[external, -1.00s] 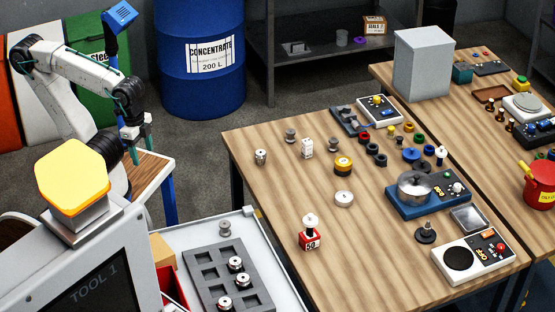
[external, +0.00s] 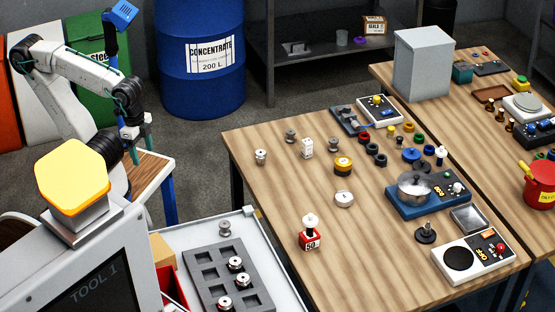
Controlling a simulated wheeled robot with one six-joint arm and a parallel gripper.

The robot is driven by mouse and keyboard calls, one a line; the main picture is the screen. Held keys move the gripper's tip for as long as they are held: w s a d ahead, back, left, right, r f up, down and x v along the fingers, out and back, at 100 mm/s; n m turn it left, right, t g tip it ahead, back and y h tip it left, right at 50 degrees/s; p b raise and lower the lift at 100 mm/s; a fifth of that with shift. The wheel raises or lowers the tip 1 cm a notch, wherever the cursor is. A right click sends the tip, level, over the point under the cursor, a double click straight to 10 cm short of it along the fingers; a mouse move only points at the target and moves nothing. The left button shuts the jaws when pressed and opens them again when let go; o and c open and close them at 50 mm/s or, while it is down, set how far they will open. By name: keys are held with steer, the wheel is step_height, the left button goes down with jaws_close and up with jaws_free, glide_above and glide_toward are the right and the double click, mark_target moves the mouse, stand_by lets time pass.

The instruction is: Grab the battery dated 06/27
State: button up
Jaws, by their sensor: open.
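No date 06/27 can be read in this view, so I cannot tell which thing is the battery. A small white block with dark marks (external: 306,148) stands at the table's back left. A yellow and black round piece (external: 343,166) stands to its right, and a white disc (external: 344,198) lies in front of that. My gripper (external: 140,149) is open and empty at the left, its greenish fingers apart. It is well away from the wooden table, near a small wood-topped stand.
The wooden table (external: 280,190) also holds a red block marked 50 (external: 310,240), a blue device with a metal dome (external: 430,200) and a white scale (external: 475,258). A grey tray (external: 205,272) with metal pieces lies at the front left. A blue drum (external: 199,85) stands behind.

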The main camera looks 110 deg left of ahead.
steer(key=shift+c, duration=1)
